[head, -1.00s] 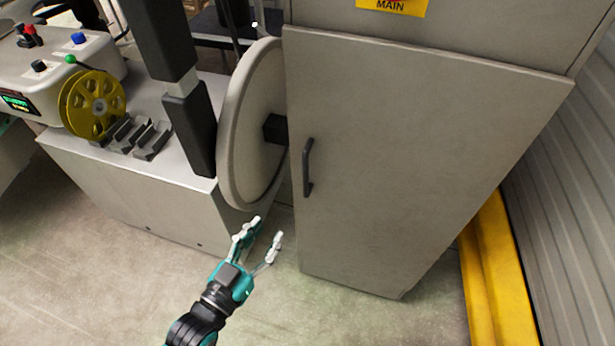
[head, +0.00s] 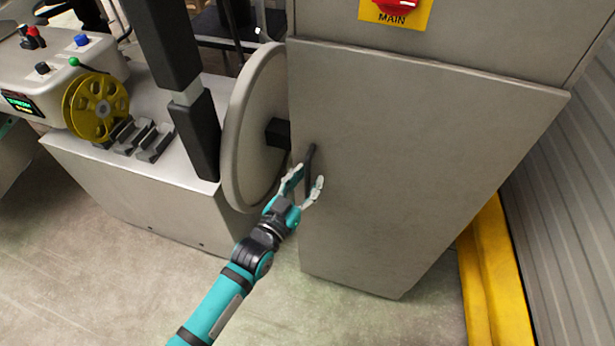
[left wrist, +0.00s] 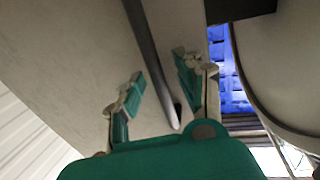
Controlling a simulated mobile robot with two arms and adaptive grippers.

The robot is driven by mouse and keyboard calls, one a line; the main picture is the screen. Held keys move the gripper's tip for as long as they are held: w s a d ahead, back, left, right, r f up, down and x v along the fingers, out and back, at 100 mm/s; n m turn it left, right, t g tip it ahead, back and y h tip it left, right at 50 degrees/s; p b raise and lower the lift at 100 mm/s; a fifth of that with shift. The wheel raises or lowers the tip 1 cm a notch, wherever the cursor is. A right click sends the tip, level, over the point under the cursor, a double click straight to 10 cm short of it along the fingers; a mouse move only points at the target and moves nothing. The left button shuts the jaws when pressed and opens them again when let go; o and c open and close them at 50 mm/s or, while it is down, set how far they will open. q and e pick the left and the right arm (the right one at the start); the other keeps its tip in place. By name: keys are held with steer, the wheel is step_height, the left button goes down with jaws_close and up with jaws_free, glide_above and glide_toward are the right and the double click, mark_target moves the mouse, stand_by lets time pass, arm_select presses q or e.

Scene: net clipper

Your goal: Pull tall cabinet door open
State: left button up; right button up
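The tall grey cabinet door (head: 400,170) is shut, with a dark vertical bar handle (head: 310,160) near its left edge. My left gripper (head: 304,184) is at the lower part of the handle, its fingers open on either side of the bar in the head view. In the left wrist view, the handle (left wrist: 150,60) runs down between the two spread fingertips (left wrist: 160,82). I cannot tell whether either finger touches the bar. The door (left wrist: 65,70) fills the left of that view. My right gripper is not in view.
A large round disc (head: 250,130) stands close to the left of the door. Left of it is a machine (head: 130,195) with a yellow reel (head: 95,105). A yellow rail (head: 490,270) and corrugated wall (head: 575,190) are at the right. The floor before the door is clear.

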arm_select(q)
steer(key=shift+w+d, duration=0.1)
steer(key=shift+w, duration=0.1)
jaws_close()
stand_by(0.6)
